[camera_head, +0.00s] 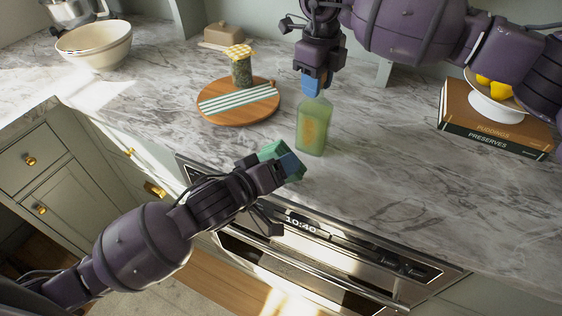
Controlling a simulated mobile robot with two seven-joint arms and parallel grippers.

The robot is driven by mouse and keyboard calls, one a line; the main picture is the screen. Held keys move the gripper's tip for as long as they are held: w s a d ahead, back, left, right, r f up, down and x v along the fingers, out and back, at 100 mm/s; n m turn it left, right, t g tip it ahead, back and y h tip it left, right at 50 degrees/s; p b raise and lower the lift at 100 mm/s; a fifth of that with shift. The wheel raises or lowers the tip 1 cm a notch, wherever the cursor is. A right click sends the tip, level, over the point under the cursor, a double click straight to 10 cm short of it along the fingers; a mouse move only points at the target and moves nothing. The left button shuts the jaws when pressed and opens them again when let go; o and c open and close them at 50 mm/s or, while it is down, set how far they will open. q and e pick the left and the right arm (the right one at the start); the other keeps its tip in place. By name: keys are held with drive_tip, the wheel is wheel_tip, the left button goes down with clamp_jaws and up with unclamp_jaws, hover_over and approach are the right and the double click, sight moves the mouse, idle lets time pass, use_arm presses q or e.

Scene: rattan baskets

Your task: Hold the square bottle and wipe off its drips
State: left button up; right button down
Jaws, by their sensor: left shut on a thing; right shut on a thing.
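The square bottle (313,132) is pale green and see-through, upright at the counter's middle. A yellowish-orange patch shows on its near face; I cannot tell if it is drips or contents. My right gripper (314,86) comes from above and is shut on the bottle's top, hiding its neck. Whether the base touches the counter is unclear.
A round wooden board (225,116) with a striped cloth (238,102) and a cloth-topped jar (241,69) lies left of the bottle. Books (490,138) bear a white bowl (495,105) at right. A cream bowl (93,46) stands far left. An oven (330,254) is below the counter (400,190).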

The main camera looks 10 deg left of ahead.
sight(319, 142)
use_arm(q)
drive_tip(key=shift+w+d, duration=0.3)
drive_tip(key=shift+w, duration=0.65)
drive_tip(key=shift+w+d, duration=0.35)
drive_tip(key=shift+w, duration=0.6)
drive_tip(key=shift+w+d, duration=0.3)
drive_tip(key=shift+w, duration=0.65)
drive_tip(key=shift+w+d, duration=0.25)
drive_tip(key=shift+w, duration=0.7)
drive_tip(key=shift+s+d, duration=0.2)
drive_tip(key=shift+d, duration=0.45)
drive_tip(key=shift+s+d, duration=0.25)
drive_tip(key=shift+d, duration=0.35)
drive_tip(key=shift+s+d, duration=0.2)
drive_tip(key=shift+d, duration=0.45)
drive_tip(key=shift+w, duration=0.15)
